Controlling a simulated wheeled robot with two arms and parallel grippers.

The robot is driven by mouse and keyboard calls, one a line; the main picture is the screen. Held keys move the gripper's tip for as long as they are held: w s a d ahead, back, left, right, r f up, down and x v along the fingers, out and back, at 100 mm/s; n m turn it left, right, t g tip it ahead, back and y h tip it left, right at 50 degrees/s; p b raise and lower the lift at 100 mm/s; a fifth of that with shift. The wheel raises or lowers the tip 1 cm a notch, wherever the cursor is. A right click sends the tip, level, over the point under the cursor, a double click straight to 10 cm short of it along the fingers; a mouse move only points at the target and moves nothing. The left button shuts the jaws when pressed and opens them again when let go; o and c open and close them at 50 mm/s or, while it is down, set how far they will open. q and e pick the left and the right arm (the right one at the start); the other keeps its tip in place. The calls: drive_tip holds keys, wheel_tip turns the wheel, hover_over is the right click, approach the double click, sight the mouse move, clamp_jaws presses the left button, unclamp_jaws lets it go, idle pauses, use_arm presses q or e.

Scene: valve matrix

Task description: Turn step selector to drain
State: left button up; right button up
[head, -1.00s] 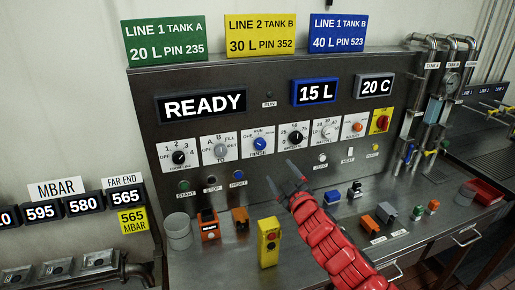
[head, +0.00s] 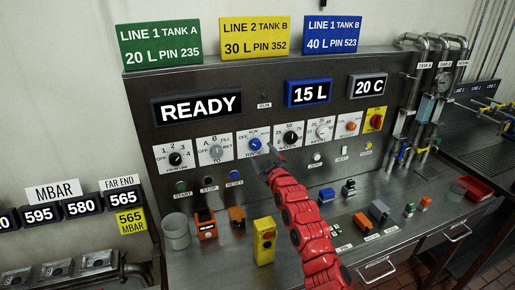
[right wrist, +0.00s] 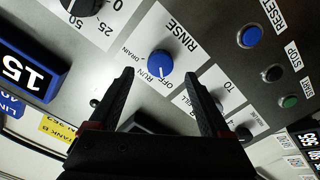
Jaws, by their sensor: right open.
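The selector with a blue knob (head: 254,144) is on the upright panel, on a white plate marked RINSE with OFF, RUN and DRAIN. The blue knob also shows in the right wrist view (right wrist: 160,62). A pale mark on it faces the OFF and RUN side; I cannot tell exactly which label it meets. My right gripper (right wrist: 160,74) is open, its two dark fingers on either side of the knob's line and apart from it. In the head view my right gripper (head: 264,163) is just below the knob and partly hides its plate. My left gripper is not in view.
Neighbouring knobs sit close by: a grey one (head: 216,151) and a black one (head: 290,138). Green, black and blue buttons (head: 235,175) are below.

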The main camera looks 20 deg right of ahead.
sight(256, 146)
drive_tip(key=w, duration=0.4)
drive_tip(key=shift+w+a+b, duration=0.15)
drive_tip(key=shift+w+b, duration=0.15)
drive_tip(key=shift+w, duration=0.2)
clamp_jaws()
